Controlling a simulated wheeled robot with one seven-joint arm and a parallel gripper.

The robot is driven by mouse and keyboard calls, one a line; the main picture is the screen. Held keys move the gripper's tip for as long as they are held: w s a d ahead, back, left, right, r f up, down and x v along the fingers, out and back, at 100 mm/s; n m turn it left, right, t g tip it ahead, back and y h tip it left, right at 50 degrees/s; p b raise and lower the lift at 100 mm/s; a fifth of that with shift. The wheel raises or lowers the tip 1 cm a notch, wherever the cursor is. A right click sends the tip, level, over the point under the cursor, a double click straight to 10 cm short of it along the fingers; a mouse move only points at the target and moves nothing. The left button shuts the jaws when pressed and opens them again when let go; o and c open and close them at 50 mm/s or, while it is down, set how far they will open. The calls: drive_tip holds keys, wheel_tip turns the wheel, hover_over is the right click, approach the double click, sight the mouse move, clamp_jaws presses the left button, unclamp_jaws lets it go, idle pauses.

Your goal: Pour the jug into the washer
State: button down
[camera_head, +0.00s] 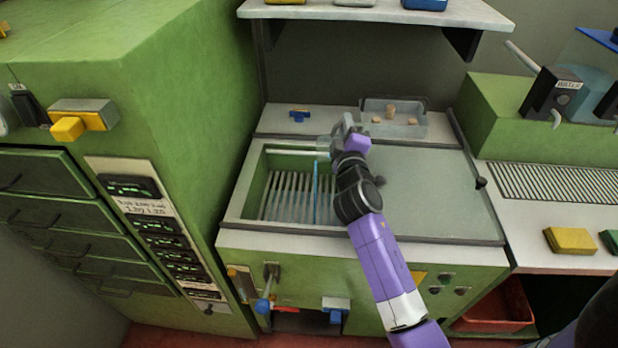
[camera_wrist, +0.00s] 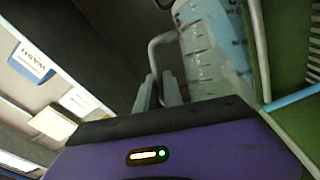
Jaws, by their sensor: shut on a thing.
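The washer is a green machine with an open basin on its left, its rim (camera_head: 240,195) pale. Several slats and a blue strip (camera_head: 317,195) show inside the basin. My gripper (camera_head: 345,130) is over the back right part of the basin opening. In the wrist view, my gripper (camera_wrist: 160,93) is shut on the handle of a clear jug (camera_wrist: 208,50) with measuring marks. The jug is small and faint in the head view, just left of the gripper. I cannot tell how full it is, or its exact tilt.
A grey cover (camera_head: 430,190) lies over the washer's right side. A clear tray (camera_head: 415,128) with several corks stands behind it, near a small blue item (camera_head: 299,115). A shelf (camera_head: 380,14) overhangs the back. A green cabinet (camera_head: 170,100) stands at the left.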

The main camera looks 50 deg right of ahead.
drive_tip(key=shift+w+a+f, duration=0.1)
drive_tip(key=shift+w+a+f+n+b, duration=0.35)
drive_tip(key=shift+a+b, duration=0.2)
drive_tip(key=shift+b, duration=0.75)
drive_tip(key=shift+a+f, duration=0.1)
drive_tip(key=shift+f, duration=0.05)
drive_tip(key=shift+w+a+f+n+t+b, duration=0.25)
drive_tip(key=shift+a+n+t+b, duration=0.1)
drive_tip(key=shift+b, duration=0.5)
drive_tip(key=shift+a+r, duration=0.15)
drive_tip(key=shift+w+a+r+n+t+h+b, duration=0.2)
drive_tip(key=shift+w+a+n+t+h+b, duration=0.1)
drive_tip(key=shift+a+n+b, duration=0.3)
